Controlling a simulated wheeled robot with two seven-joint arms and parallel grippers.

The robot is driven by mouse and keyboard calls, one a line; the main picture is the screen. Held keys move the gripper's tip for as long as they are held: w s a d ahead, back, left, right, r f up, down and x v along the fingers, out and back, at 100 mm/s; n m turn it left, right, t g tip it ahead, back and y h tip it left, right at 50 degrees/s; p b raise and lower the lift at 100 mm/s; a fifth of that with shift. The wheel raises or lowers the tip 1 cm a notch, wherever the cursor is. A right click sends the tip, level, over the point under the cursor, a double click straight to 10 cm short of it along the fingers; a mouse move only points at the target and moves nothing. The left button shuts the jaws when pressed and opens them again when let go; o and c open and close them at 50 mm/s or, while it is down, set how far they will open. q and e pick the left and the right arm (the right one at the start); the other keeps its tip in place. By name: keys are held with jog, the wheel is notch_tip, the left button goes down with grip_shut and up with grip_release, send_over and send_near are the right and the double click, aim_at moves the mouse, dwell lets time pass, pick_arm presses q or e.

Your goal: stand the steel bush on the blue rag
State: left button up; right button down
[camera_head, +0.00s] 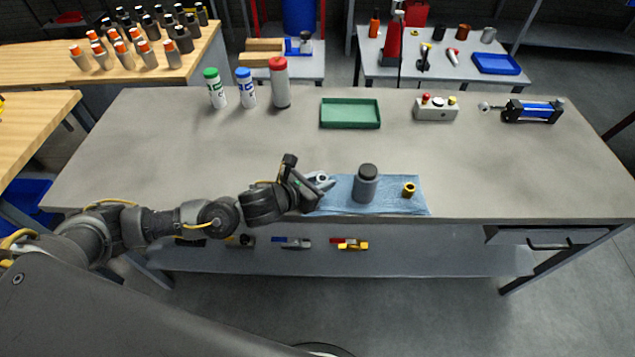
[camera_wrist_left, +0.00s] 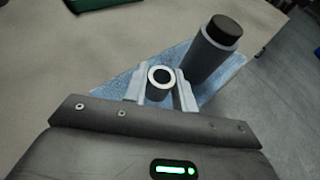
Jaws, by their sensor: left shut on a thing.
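The steel bush (camera_wrist_left: 161,78) is a short grey ring with a bright rim and dark bore. In the left wrist view it stands upright between the fingers of my left gripper (camera_wrist_left: 160,92), which is shut on it. In the head view my left gripper (camera_head: 322,180) is over the left part of the blue rag (camera_head: 395,206), and the bush shows small there. The rag lies flat at the table's front edge. I cannot tell whether the bush's underside touches the rag. My right gripper is not in view.
A dark grey bottle (camera_head: 365,186) and a brass bush (camera_head: 409,190) stand on the rag, right of my gripper. A green tray (camera_head: 350,114), a control box (camera_head: 436,109) and a blue cylinder (camera_head: 532,111) are farther back. The table's middle is clear.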

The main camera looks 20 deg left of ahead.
pick_arm(q)
jog(key=shift+w+a+f, duration=0.2)
jog(key=shift+a+f, duration=0.1)
jog(key=shift+f, duration=0.05)
jog(key=f, duration=0.1)
jog(key=f+p, duration=0.1)
jog(key=f, duration=0.1)
jog(key=shift+w+a+f, duration=0.15)
jog(key=shift+a+f, duration=0.05)
jog(key=shift+f, duration=0.1)
